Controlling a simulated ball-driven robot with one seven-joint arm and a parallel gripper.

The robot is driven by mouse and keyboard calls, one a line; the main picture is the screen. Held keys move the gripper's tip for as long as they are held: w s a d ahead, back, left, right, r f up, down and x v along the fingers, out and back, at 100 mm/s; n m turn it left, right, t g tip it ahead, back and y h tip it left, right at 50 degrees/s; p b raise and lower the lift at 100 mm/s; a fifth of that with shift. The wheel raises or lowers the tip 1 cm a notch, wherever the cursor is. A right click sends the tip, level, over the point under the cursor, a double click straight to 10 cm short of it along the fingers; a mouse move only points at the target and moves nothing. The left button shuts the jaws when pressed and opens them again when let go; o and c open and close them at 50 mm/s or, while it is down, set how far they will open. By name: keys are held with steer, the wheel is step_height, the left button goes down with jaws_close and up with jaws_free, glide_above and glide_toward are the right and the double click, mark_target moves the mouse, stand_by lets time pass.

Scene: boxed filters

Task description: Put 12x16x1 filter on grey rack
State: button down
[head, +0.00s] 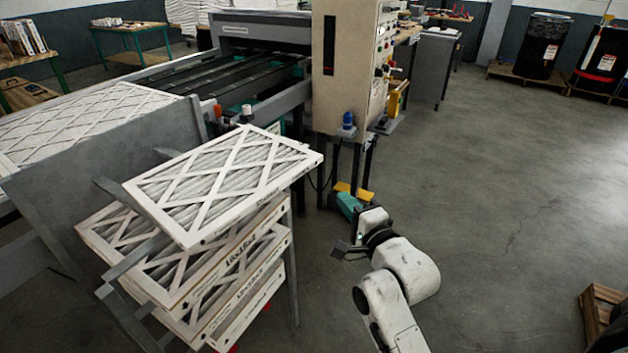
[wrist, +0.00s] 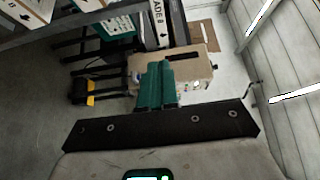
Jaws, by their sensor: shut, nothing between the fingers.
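A stack of white-framed filters (head: 225,185) rests on the grey rack (head: 118,312) at the left of the head view. The top filter is tilted and overhangs the ones below. Edge lettering on the lower filters is too small to read surely, so I cannot tell which is 12x16x1. My gripper (head: 348,204) is to the right of the stack, apart from it, in front of the machine. In the wrist view its teal fingers (wrist: 156,86) are together with nothing between them.
More filters (head: 110,115) lie on the conveyor table at left. A beige control cabinet (head: 350,70) stands behind my gripper, and it also shows in the wrist view (wrist: 192,68). A wooden pallet (head: 598,310) is at the lower right. The floor between is clear.

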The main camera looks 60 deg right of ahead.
mark_target(303, 174)
steer(key=x, duration=0.3)
steer(key=a+x, duration=0.1)
steer(key=x, duration=0.2)
steer(key=w+p+x, duration=0.1)
steer(key=x, duration=0.2)
steer(key=shift+w+a, duration=0.15)
steer(key=shift+w, duration=0.1)
steer(key=shift+w+a, duration=0.15)
steer(key=shift+w, duration=0.6)
steer(key=w+b, duration=0.2)
steer(key=shift+a+b, duration=0.3)
